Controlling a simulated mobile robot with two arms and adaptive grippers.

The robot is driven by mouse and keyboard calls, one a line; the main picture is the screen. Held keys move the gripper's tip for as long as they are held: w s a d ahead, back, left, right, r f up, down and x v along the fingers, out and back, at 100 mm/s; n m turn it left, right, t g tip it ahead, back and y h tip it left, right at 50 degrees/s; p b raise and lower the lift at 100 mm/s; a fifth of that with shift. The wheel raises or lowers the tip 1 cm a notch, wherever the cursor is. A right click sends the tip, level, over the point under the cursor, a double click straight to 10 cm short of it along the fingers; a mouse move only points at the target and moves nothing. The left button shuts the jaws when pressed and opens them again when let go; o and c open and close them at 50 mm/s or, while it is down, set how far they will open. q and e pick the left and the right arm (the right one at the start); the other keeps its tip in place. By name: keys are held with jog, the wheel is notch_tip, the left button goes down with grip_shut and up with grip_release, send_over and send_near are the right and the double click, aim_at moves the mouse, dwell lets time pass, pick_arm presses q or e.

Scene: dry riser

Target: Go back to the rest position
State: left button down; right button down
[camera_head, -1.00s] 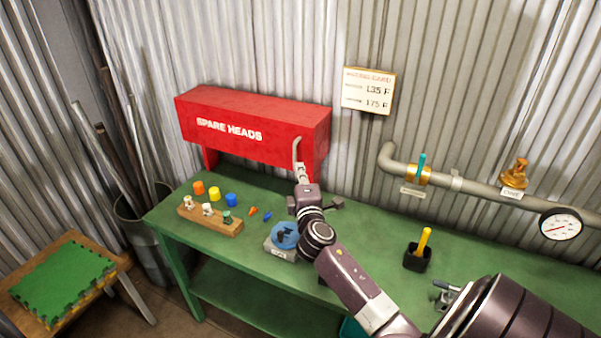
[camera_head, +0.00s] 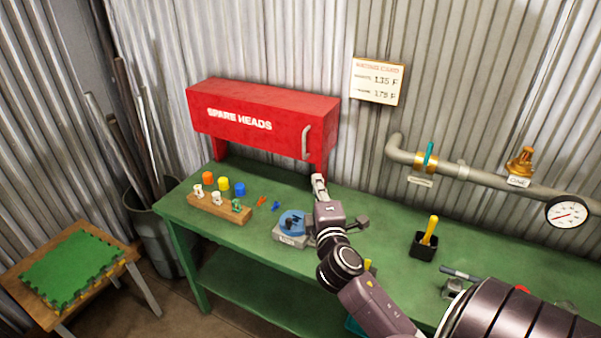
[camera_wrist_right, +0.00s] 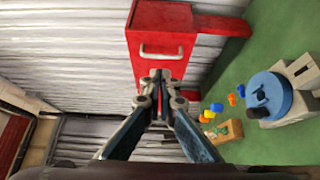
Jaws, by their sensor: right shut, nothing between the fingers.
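My right gripper (camera_head: 319,184) is over the green bench, in front of the red "SPARE HEADS" cabinet (camera_head: 262,122). In the right wrist view its fingers (camera_wrist_right: 160,80) are closed together with nothing between them. The cabinet is shut, with its grey handle (camera_head: 307,142) at the right end of its front. The handle also shows in the right wrist view (camera_wrist_right: 161,51), and the gripper is apart from it. My left gripper is not in view.
A pipe (camera_head: 480,178) with a gauge (camera_head: 567,212) runs along the wall. A stool (camera_head: 125,252) stands left.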

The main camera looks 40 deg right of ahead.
jog(key=s+a+f+m+g+y, duration=0.25)
jog(key=s+a+f, duration=0.25)
jog(key=f, duration=0.3)
jog(key=s+a+f+m+g+y, duration=0.2)
jog(key=s+a+f+m+g, duration=0.25)
jog(key=a+f, duration=0.2)
jog(key=s+a+f+m+g+y, duration=0.1)
jog(key=s+a+f+g+y, duration=0.15)
jog(key=s+a, duration=0.55)
jog(key=s+a+f+m+g+y, duration=0.1)
jog(key=s+a+f+g+y, duration=0.2)
jog(key=s+a, duration=0.45)
notch_tip(320, 180, down, 28)
jog(key=s, duration=0.2)
jog(key=s+d+f+g, duration=0.1)
jog(key=s+d+f, duration=0.2)
jog(key=s+f, duration=1.3)
jog(key=shift+s+d+f+b, duration=0.15)
jog(key=shift+s+f+b, duration=0.2)
jog(key=shift+s, duration=0.35)
